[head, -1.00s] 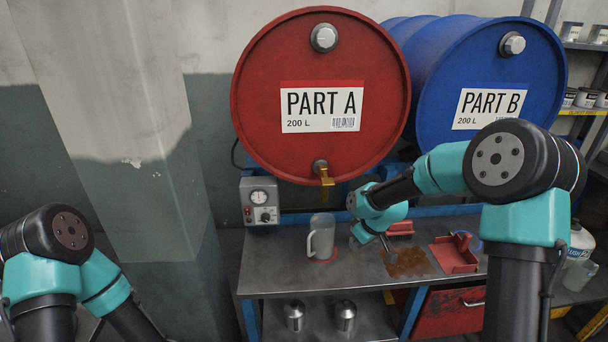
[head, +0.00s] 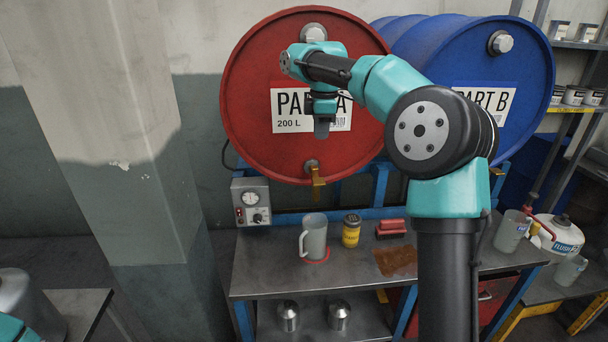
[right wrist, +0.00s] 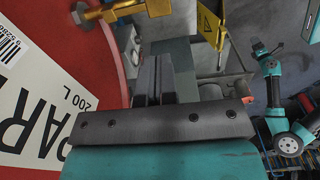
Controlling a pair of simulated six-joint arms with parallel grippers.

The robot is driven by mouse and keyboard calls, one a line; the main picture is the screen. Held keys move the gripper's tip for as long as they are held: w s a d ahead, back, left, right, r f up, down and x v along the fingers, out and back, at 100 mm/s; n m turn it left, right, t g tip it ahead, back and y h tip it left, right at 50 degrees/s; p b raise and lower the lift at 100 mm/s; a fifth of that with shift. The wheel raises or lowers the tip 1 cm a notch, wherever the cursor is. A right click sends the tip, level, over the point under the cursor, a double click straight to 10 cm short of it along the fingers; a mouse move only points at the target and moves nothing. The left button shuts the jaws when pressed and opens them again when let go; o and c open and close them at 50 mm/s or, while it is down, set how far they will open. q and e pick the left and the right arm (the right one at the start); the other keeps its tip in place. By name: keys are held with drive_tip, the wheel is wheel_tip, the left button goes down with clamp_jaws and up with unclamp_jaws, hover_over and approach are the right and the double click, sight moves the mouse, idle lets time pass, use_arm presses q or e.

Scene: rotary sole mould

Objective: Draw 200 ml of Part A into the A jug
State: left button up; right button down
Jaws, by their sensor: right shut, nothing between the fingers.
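The red Part A drum (head: 250,100) lies on its rack with its face toward me. A brass tap (head: 316,177) hangs at its lower edge; it also shows in the right wrist view (right wrist: 122,10). I see no stream below it, and cannot tell the tap's setting. A pale jug (head: 314,237) with its handle to the left stands upright on a red ring (head: 316,258) on the bench, under the tap. Its contents are not visible. My right gripper (head: 321,133) is shut and empty, pointing down before the drum's label, above the tap. My left gripper's jaws cannot be made out.
A yellow jar (head: 351,231), red blocks (head: 391,228) and a brown stain (head: 395,261) are right of the jug on the bench (head: 262,284). A gauge box (head: 251,202) is left. The blue Part B drum (head: 530,80) and another jug (head: 512,231) are right.

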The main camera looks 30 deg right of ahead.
sight(318, 181)
drive_tip(key=shift+w+r, duration=0.15)
drive_tip(key=shift+r, duration=0.1)
drive_tip(key=shift+f, duration=0.15)
wheel_tip(318, 181, down, 14)
drive_tip(key=shift+r, duration=0.1)
idle(0.6)
drive_tip(key=shift+a, duration=0.15)
